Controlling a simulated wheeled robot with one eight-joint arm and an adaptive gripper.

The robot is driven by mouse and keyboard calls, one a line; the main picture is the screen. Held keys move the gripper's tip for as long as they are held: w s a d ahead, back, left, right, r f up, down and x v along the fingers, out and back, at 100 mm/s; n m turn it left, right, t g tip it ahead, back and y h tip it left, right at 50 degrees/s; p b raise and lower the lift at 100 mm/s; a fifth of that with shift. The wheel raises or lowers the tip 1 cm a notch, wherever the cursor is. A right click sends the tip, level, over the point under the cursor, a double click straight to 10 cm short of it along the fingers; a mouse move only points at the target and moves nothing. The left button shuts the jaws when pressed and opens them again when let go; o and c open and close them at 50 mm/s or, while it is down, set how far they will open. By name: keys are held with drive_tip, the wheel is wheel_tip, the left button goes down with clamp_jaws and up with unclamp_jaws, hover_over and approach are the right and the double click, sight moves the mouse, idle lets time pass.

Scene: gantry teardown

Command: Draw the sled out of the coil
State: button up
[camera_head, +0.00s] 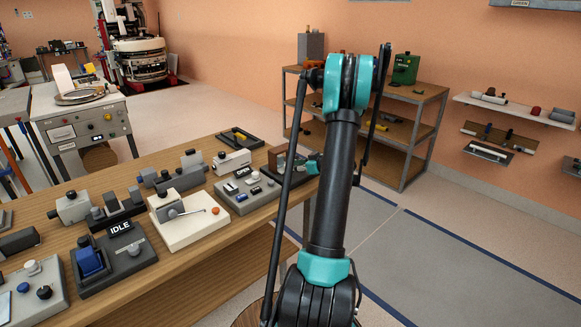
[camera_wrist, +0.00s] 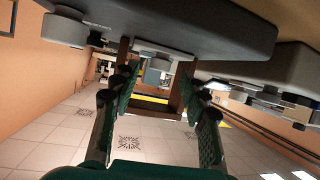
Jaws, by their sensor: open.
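My gripper (camera_wrist: 160,88) is open, with its two green pad fingers apart in the wrist view. In the head view only a small teal part of it (camera_head: 313,166) shows at the bench's far right end, mostly behind my arm. A brown open frame (camera_wrist: 124,62) stands beyond the fingertips, with a pale grey block (camera_wrist: 158,65) seen in its upper opening. I cannot tell whether the fingers touch either. A brown block-like fixture (camera_head: 277,158) shows beside my gripper in the head view. I cannot tell for certain which parts are the sled and coil.
The wooden bench (camera_head: 215,245) carries several grey fixtures, including one with an OPEN sign (camera_head: 243,172) and one with an IDLE sign (camera_head: 120,228). A black tray (camera_head: 240,138) lies at its far edge. A shelf unit (camera_head: 420,125) stands behind; the right floor is clear.

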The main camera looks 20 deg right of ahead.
drive_tip(key=shift+x, duration=1)
clamp_jaws()
